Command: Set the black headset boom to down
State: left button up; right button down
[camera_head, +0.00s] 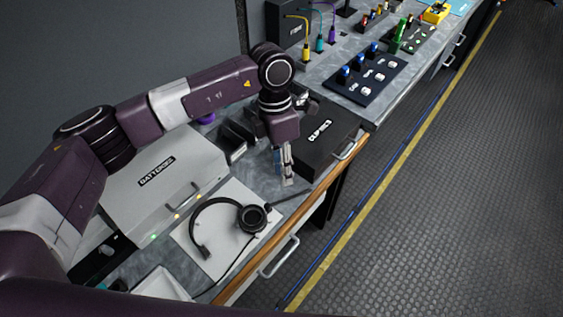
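The black headset (208,206) lies on a light grey mat (240,187) on the counter. Its round earcup (252,218) is at the right end of the headband. A thin dark boom (289,198) appears to reach from the earcup to the right and away, past the mat's edge. My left gripper (286,181) hangs pointing down above the counter, beyond the earcup and close to the boom's far part in the picture. Its fingers look close together and nothing is seen between them; the gap is unclear. I cannot tell whether it touches the boom. My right gripper is out of view.
A grey case labelled for batteries (160,185) stands left of the mat. A black case (325,133) lies just beyond my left gripper. A switch panel (366,78) and coloured connectors stand farther back. The wooden counter edge (290,220) runs along the right; the aisle floor is clear.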

aim_at(285, 199)
pick_arm(q)
jog(key=s+f+p, duration=0.2)
jog(key=f, duration=0.1)
jog(key=shift+s+d, duration=0.1)
jog(key=shift+d, duration=0.1)
jog(key=x, duration=0.2)
jog(key=p+x, duration=0.1)
jog(key=shift+w+f, duration=0.45)
jog(key=shift+f, duration=0.05)
jog(key=shift+s, duration=0.15)
grip_shut()
jog(key=shift+f, duration=0.1)
